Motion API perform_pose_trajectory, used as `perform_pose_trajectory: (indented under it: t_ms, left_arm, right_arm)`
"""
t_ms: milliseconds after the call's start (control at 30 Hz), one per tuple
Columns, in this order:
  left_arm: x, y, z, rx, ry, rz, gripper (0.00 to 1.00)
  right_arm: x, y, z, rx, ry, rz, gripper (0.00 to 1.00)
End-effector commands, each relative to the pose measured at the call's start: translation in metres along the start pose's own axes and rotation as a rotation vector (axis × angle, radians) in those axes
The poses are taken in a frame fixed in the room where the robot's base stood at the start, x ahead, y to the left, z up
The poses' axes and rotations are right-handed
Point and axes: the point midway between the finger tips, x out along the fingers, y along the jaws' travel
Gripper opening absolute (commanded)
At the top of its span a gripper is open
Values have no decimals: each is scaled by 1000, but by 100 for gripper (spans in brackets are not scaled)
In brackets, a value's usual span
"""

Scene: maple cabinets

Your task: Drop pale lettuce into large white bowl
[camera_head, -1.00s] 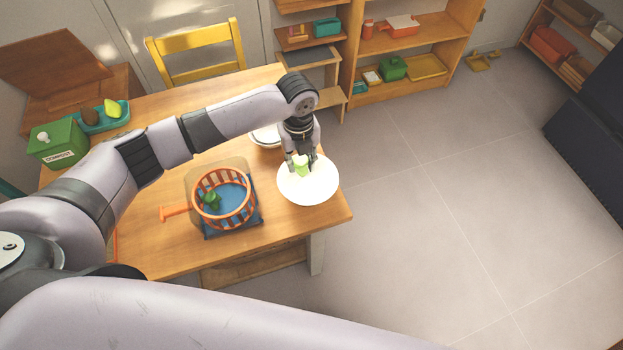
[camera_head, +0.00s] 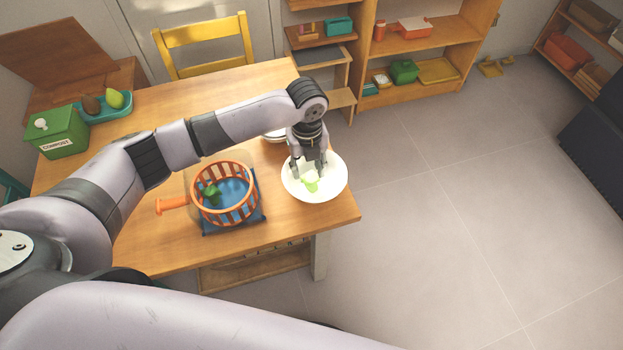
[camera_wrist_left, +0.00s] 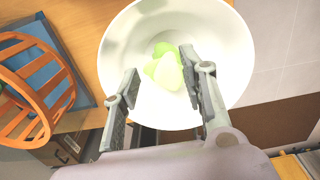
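The large white bowl (camera_head: 330,191) stands at the right end of the wooden table. It also fills the middle of the left wrist view (camera_wrist_left: 225,50). The pale lettuce (camera_head: 310,181), light green and white, lies inside the bowl; the left wrist view shows it (camera_wrist_left: 165,68) beyond my fingertips. My left gripper (camera_head: 308,171) is over the bowl. Its two fingers (camera_wrist_left: 158,65) are spread apart in the left wrist view, with nothing clamped between them. My right gripper is not in view.
An orange basket (camera_head: 224,166) with a green piece inside stands on a blue mat (camera_head: 212,231) left of the bowl. Another white dish (camera_head: 273,136) is partly hidden behind my arm. A green compost box (camera_head: 62,135) and a teal tray (camera_head: 100,116) are at the far left.

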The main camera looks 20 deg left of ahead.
Motion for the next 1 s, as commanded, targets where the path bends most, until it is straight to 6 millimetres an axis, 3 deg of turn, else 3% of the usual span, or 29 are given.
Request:
perform_pose_trajectory:
  t_ms: [167, 367, 567, 1000]
  left_arm:
    - [0, 0, 0, 0, 0, 0, 53]
    - [0, 0, 0, 0, 0, 0, 53]
    - [-8, -1, 0, 1, -1, -2, 53]
    - [-94, 0, 1, 1, -2, -2, 53]
  right_arm:
    - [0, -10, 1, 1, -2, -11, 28]
    - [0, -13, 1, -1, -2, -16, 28]
    - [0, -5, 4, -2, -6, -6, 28]
    - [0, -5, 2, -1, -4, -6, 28]
